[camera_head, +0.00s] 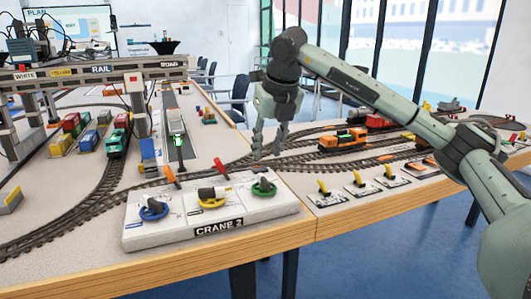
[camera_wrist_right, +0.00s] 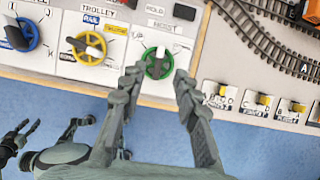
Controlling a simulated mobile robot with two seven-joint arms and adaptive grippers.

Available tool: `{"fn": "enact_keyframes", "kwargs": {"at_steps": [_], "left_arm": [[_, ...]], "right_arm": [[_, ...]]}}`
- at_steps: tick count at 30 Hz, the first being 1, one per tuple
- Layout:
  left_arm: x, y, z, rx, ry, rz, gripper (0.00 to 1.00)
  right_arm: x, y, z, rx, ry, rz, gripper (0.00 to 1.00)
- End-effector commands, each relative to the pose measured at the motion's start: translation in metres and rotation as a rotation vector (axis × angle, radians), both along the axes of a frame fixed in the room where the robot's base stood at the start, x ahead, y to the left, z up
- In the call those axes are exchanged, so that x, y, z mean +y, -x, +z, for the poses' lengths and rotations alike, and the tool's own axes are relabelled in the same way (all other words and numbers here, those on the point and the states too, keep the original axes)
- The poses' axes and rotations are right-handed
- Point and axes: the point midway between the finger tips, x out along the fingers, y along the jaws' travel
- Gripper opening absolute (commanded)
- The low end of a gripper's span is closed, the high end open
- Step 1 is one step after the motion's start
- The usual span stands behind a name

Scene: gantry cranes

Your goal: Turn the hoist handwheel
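The hoist handwheel is a green ring with a white-tipped knob, at the right end of the CRANE 2 panel (camera_head: 150,236). The green handwheel (camera_head: 264,188) shows below my right gripper (camera_head: 268,148) in the head view. In the right wrist view the green handwheel (camera_wrist_right: 149,72), under the HOIST label, lies between and just beyond the spread fingertips of my right gripper (camera_wrist_right: 157,82). That gripper is open, empty and pointing down above the panel. Dark gripper parts, probably my left gripper (camera_wrist_right: 22,135), show at the lower left of the wrist view; their opening is unclear.
A blue handwheel (camera_head: 153,210) and a yellow handwheel (camera_head: 212,199) sit left on the same panel. Several yellow switches (camera_head: 323,189) lie to the right. Tracks and an orange locomotive (camera_head: 343,139) are behind. The table's wooden front edge (camera_head: 220,257) is near.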

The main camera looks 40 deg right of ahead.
Motion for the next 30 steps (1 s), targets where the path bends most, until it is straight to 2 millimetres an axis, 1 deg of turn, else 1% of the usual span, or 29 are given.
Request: {"fn": "enact_keyframes", "kwargs": {"at_steps": [1,3,5,15,18,22,30], "left_arm": [[-0.001,0.001,-0.005,0.008,0.005,0.001,0.4],[-0.001,0.003,-0.015,0.009,0.011,0.001,0.4],[-0.001,0.003,-0.02,0.01,0.013,0.001,0.4],[-0.001,0.004,-0.027,0.012,0.016,0.001,0.4],[-0.001,0.004,-0.028,0.011,0.018,0.002,0.4],[-0.001,0.004,-0.03,0.012,0.018,0.002,0.4],[-0.001,0.005,-0.031,0.013,0.018,0.002,0.4]], "right_arm": [[-0.002,-0.001,-0.001,0.003,0.001,-0.002,0.31],[-0.002,-0.003,-0.01,0.003,-0.001,-0.002,0.31],[-0.002,-0.005,-0.017,0.003,-0.003,-0.001,0.31],[-0.007,-0.025,-0.066,0.003,-0.003,-0.001,0.31],[-0.008,-0.029,-0.076,0.003,-0.004,-0.001,0.31],[-0.008,-0.032,-0.084,0.002,-0.004,-0.001,0.31],[-0.008,-0.033,-0.085,0.001,-0.004,-0.001,0.31]]}}
